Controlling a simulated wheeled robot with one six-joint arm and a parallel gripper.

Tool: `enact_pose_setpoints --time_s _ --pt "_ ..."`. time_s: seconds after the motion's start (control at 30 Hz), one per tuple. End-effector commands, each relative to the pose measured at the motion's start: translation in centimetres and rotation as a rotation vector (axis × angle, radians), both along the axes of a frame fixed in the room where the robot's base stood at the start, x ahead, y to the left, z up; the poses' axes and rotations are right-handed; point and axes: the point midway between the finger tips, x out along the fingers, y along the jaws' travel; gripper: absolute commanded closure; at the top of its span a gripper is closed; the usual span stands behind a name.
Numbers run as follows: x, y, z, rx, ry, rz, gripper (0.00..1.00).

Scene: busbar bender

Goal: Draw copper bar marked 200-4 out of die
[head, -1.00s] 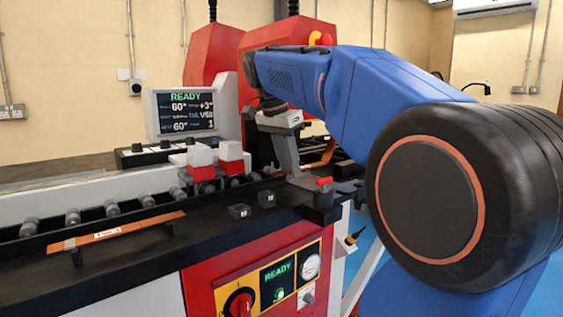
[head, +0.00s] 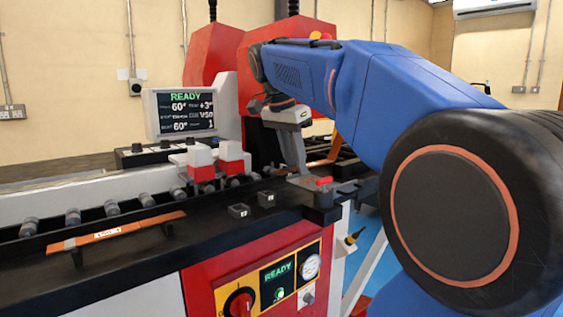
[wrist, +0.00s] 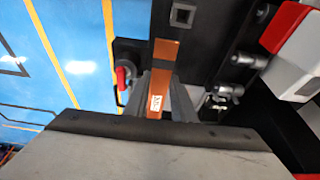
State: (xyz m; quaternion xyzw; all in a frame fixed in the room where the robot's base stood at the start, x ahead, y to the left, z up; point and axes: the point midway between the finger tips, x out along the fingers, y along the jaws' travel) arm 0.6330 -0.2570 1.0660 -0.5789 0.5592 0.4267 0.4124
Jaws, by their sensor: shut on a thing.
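My gripper (head: 300,172) is shut on a copper bar and reaches down at the right end of the bender bed. In the wrist view the copper bar (wrist: 167,52) runs up from between my gripper's fingers (wrist: 158,103), with a dark band across it and a small white label (wrist: 155,102) too small to read for certain. In the head view part of the copper bar (head: 335,148) shows to the right of my gripper, one length angled upward. The die cannot be made out clearly; my gripper and arm cover that part of the bed.
Another labelled copper bar (head: 120,230) lies along the front rack. Red-and-white blocks (head: 202,165) and rollers stand left of my gripper. A red knob (head: 323,182) is close on its right. The display (head: 186,112) reads READY. Blue floor (wrist: 70,50) is open beside the machine.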

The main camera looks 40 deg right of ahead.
Motion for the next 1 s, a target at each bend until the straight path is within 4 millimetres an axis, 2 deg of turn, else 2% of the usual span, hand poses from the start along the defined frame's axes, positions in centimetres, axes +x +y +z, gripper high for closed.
enact_pose_setpoints --time_s 0.53,1.0 --pt "0.0 0.0 3.4 0.0 0.0 -0.001 1.0" --pt "0.2 0.0 3.8 0.0 0.0 0.0 1.0"
